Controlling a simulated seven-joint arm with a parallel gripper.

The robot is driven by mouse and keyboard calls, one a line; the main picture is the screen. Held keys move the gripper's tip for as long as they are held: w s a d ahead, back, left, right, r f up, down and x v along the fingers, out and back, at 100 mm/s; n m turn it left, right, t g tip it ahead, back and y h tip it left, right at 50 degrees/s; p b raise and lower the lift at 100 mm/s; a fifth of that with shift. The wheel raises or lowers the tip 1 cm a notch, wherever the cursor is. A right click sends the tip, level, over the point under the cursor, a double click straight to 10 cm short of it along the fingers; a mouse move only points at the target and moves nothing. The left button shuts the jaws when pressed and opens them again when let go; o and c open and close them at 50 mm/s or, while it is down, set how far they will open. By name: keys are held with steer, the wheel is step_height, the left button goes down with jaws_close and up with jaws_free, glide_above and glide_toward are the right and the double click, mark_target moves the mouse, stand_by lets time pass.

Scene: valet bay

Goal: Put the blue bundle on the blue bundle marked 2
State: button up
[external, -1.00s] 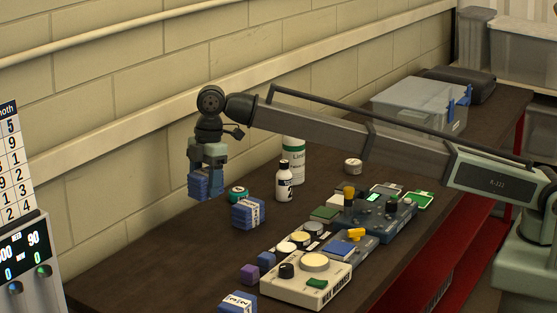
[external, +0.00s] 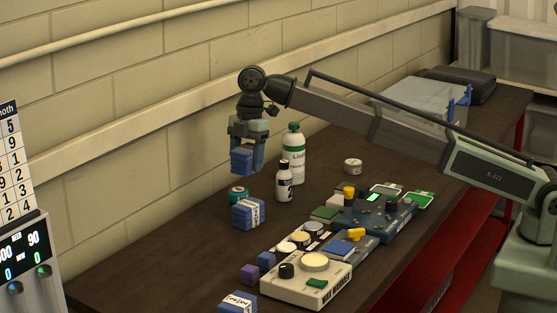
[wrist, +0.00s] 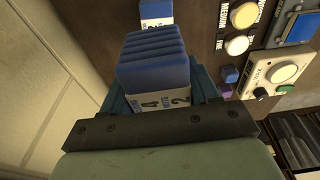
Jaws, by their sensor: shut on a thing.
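My gripper (external: 247,160) is shut on a blue bundle (external: 241,159) and holds it in the air above the table. In the wrist view the held bundle (wrist: 155,58) is a ribbed blue stack with a white band showing printed digits. A second blue bundle (external: 246,214) with a white band lies on the table below the gripper. A blue bundle also shows in part beyond the held one in the wrist view (wrist: 155,12). A third blue bundle (external: 238,303) with a white band lies at the table's near edge. I cannot read the table bundles' marks surely.
A green-labelled white bottle (external: 294,155), a smaller dark-capped bottle (external: 284,182) and a teal-and-dark round container (external: 238,194) stand close by. Small purple (external: 249,274) and blue (external: 266,261) cubes sit beside a cream button box (external: 309,285). The wall runs along the left.

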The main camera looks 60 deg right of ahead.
mark_target(250, 146)
step_height(250, 146, down, 9)
steer(key=shift+f, duration=0.1)
stand_by(0.4)
steer(key=shift+f, duration=0.1)
steer(key=o, duration=1.1)
steer(key=r, duration=0.4)
steer(key=d+r, duration=0.1)
steer(key=r, duration=0.7)
steer(key=shift+d+r, duration=0.1)
steer(key=shift+d, duration=0.3)
